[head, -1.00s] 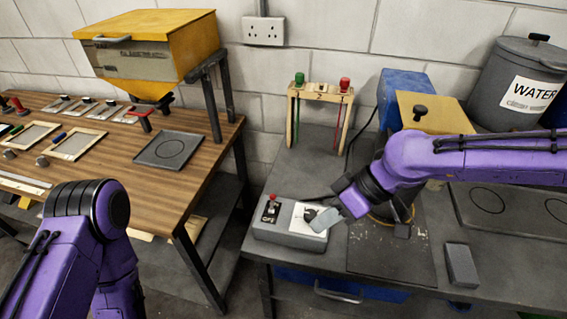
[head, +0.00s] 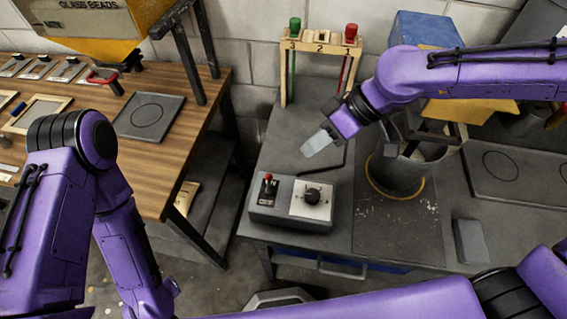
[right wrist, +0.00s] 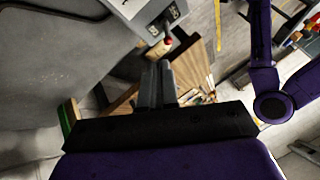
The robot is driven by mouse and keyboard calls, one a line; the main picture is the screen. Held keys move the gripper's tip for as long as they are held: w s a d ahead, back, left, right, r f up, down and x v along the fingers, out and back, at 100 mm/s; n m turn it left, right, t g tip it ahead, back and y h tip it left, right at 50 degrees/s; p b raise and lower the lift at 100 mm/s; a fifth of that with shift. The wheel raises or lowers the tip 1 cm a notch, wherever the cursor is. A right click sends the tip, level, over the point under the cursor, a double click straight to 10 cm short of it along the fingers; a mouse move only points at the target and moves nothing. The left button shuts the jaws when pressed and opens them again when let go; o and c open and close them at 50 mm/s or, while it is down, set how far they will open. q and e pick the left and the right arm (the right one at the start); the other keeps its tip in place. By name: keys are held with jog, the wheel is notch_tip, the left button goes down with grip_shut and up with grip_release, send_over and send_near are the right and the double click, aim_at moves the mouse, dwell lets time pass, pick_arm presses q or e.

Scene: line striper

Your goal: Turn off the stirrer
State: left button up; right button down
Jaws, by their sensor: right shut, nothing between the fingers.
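A grey control box (head: 275,220) sits at the left front of the grey bench. It carries a red-tipped toggle switch (head: 268,180) on a dark plate at left and a black knob (head: 312,196) on a white plate at right. A dark cylindrical pot (head: 397,175) stands to its right. My right gripper (head: 314,145) is shut and empty, raised behind the box and apart from it. In the right wrist view its fingers (right wrist: 157,85) are together, with part of the box (right wrist: 148,28) ahead. My left arm shows at left, but its gripper does not.
A wooden rack (head: 320,52) with green and red tops stands behind my right gripper. A grey block (head: 470,241) lies right of the pot. A wooden table (head: 185,118) stands left, across a gap. Bare bench lies behind the box.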

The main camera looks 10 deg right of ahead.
aim_at(269, 184)
jog(key=a+f, duration=0.1)
jog(key=w+a+f, duration=0.1)
jog(key=f, duration=0.2)
jog(key=shift+w+a+f, duration=0.15)
jog(key=shift+a, duration=0.25)
jog(key=x, duration=0.3)
jog(key=p+x, duration=0.1)
jog(key=shift+s+a+f, duration=0.1)
jog(key=shift+s+a, duration=0.15)
jog(key=shift+s, duration=0.05)
jog(key=shift+w+a+f, duration=0.1)
jog(key=shift+w+f, duration=0.05)
jog(key=shift+f, duration=0.05)
pick_arm(q)
jog(key=shift+w+r, duration=0.3)
jog(key=shift+w, duration=0.15)
jog(key=shift+s, duration=0.1)
jog(key=shift+f, duration=0.1)
